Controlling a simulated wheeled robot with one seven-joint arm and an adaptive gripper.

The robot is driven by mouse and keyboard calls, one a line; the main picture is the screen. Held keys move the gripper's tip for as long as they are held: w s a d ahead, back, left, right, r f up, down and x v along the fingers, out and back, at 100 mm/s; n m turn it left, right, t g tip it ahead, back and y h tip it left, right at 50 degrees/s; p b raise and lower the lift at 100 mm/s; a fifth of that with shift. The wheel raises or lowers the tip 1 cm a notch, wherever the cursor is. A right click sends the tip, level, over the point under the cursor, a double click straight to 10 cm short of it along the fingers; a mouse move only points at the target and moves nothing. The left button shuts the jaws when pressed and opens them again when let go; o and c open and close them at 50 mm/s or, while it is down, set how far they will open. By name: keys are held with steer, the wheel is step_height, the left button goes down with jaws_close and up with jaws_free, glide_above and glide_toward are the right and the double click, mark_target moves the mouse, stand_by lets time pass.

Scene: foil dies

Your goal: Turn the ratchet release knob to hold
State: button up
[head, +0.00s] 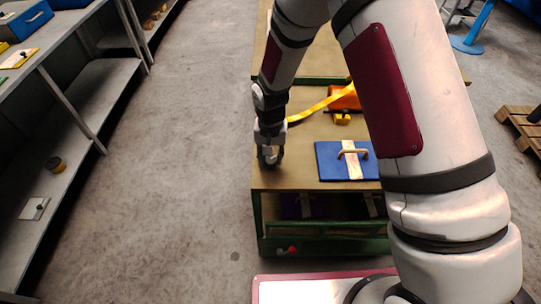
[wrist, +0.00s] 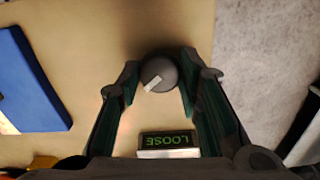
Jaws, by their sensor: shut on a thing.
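The ratchet release knob (wrist: 160,70) is a round dark grey knob with a pale pointer mark on its top, seen in the wrist view on the tan tabletop. My gripper (wrist: 158,78) has its two green-lined fingers on either side of the knob and is shut on it. The pointer mark lies toward the knob's lower left in the wrist view. A small display (wrist: 168,142) beside the knob reads LOOSE in green, upside down in this view. In the head view my gripper (head: 270,156) points down at the table's left edge and hides the knob.
A blue plate (head: 328,162) with a handle lies on the bench (head: 300,180), right of my gripper. A yellow strap (head: 320,105) and orange part (head: 345,98) lie behind it. Grey shelving (head: 75,95) stands left across clear floor. A pallet (head: 522,128) lies at right.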

mark_target(270, 159)
steer(key=n+b, duration=0.1)
steer(key=n, duration=0.4)
steer(key=shift+w+n, duration=0.1)
steer(key=shift+n, duration=0.2)
steer(key=shift+n+b, duration=0.7)
steer(key=shift+n, duration=1.5)
steer(key=o, duration=1.1)
steer(key=shift+r, duration=0.15)
step_height(270, 159, up, 12)
steer(key=shift+f, duration=0.1)
